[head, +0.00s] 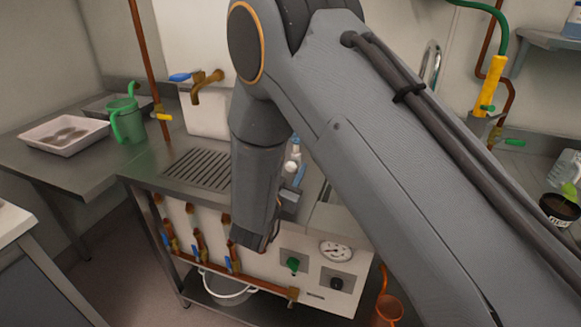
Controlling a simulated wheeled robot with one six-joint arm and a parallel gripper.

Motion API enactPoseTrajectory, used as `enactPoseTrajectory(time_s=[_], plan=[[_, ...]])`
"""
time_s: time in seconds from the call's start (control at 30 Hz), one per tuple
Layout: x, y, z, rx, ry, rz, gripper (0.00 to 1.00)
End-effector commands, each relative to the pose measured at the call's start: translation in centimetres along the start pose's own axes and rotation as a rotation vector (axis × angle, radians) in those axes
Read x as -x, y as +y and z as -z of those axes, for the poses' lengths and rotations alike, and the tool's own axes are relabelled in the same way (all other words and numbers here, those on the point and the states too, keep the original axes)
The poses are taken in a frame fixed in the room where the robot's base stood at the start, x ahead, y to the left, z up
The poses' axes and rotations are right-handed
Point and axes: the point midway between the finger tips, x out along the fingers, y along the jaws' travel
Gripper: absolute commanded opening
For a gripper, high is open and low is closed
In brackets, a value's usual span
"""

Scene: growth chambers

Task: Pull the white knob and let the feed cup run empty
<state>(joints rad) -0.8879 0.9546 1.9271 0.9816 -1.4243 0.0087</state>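I cannot make out a white knob for certain; my arm covers the middle of the bench. No feed cup can be told for sure either. A copper-coloured cup or funnel (388,307) shows low at the right end of the bench front, partly cut by my arm. My gripper (256,243) points down in front of the panel, near the copper valves; its fingers are dark and too small to tell open from shut. A green knob (292,264) and a black knob (336,283) sit on the white panel (312,268), to its right.
A round gauge (337,251) is on the panel. Several blue-handled copper valves line the bench front, with a white bucket (228,292) below. A green watering can (128,121) and a white tray (63,134) stand at left. A small white bottle (294,149) stands behind my arm.

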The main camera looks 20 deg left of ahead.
Motion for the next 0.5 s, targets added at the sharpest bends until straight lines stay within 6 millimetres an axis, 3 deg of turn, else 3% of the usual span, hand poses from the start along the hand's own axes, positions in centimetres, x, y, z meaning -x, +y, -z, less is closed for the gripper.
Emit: enactPoseTrajectory(time_s=[0.03, 0.27, 0.5], plan=[[0.01, 0.0, 0.0, 0.0, 0.0, 0.0, 0.36], [0.02, 0.01, 0.0, 0.0, 0.0, 0.0, 0.0], [0.98, -0.03, -0.01, 0.002, -0.002, 0.001, 0.0]])
